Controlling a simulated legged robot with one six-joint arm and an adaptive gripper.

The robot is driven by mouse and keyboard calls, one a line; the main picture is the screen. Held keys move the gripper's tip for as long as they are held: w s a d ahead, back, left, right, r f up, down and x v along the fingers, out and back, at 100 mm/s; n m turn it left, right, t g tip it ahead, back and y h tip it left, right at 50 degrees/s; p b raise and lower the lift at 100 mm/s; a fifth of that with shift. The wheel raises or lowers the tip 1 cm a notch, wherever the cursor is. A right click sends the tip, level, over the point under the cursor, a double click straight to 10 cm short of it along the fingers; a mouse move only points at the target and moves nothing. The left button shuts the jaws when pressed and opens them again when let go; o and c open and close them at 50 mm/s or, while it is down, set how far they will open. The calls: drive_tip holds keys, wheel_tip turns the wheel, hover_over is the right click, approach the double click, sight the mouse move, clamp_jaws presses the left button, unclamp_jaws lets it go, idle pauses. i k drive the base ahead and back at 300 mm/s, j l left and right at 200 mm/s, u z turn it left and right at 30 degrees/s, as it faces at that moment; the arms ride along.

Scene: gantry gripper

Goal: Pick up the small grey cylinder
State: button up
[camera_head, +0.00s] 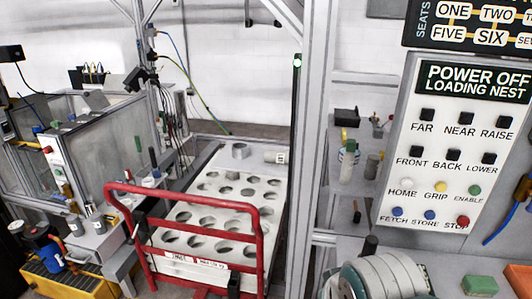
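A short grey cylinder (240,151) stands upright at the far end of the holed white plate (178,240), behind the rows of round holes. It is small in the picture, and I cannot tell whether it sits on the plate or in a recess. A paler cylinder (274,157) lies on its side just to its right. A rounded grey arm link of mine with a teal cap fills the bottom centre-right. I see no fingertips of my gripper, so its state and its distance from the cylinder are hidden.
A red tubular rail (187,192) stands across the near side of the plate. A grey upright post (316,130) rises to its right. A button panel (450,150) stands at right, with a green block (480,286) below. Clear-walled equipment (110,140) crowds the left.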

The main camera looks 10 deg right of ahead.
sight(279, 157)
drive_tip(key=i+j+z, duration=0.25)
drive_tip(key=i+j, duration=0.15)
drive_tip(key=i+j+z, duration=0.25)
drive_tip(key=j, duration=0.4)
drive_tip(key=i+j+z, duration=0.2)
drive_tip(key=i, duration=0.45)
drive_tip(key=l, duration=0.1)
